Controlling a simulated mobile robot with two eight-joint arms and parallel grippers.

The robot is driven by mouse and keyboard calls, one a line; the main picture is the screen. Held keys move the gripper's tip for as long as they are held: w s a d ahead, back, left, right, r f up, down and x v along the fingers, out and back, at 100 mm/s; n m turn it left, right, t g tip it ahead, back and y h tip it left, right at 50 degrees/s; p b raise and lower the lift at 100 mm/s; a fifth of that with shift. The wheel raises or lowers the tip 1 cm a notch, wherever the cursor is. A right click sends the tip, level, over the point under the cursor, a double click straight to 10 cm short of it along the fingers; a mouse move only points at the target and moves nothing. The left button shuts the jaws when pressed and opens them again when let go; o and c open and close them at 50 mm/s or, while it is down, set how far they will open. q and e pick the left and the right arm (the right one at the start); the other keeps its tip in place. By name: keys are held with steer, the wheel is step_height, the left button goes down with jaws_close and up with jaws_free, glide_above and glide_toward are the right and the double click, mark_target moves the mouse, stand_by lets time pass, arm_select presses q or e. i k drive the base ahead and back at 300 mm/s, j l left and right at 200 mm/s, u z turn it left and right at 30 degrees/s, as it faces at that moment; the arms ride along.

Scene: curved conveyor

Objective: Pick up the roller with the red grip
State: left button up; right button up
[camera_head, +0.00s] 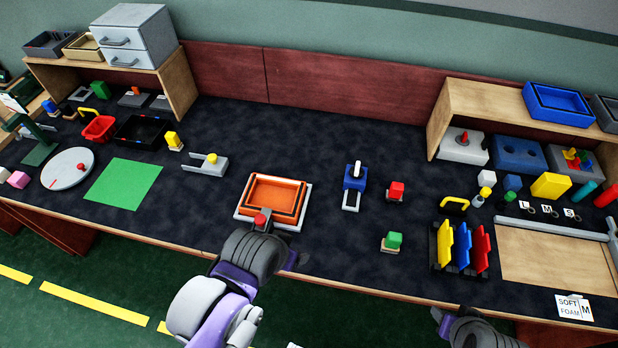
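A small red piece (261,217) shows at the front edge of the orange tray (270,192), just beyond my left gripper (262,245). The gripper hides what is below the piece, so I cannot tell if it is a grip or if it is held. A similar green one (392,240) stands nearer the front edge. I cannot make out a roller on either. My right gripper (455,322) is at the front edge, lower right, partly out of frame. Neither gripper's opening is clear.
A blue device (355,177) stands right of the tray. A rack with yellow, blue and red plates (435,262) stands near my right gripper. A green mat (123,183) and a round white turntable (67,168) lie left.

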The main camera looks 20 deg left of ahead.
mark_target(395, 194)
steer(key=i+l+u, duration=0.1)
steer(key=u, duration=0.4)
steer(key=l+u, duration=0.3)
steer(key=u, duration=0.15)
steer(key=l+u, duration=0.25)
steer(key=u, duration=0.25)
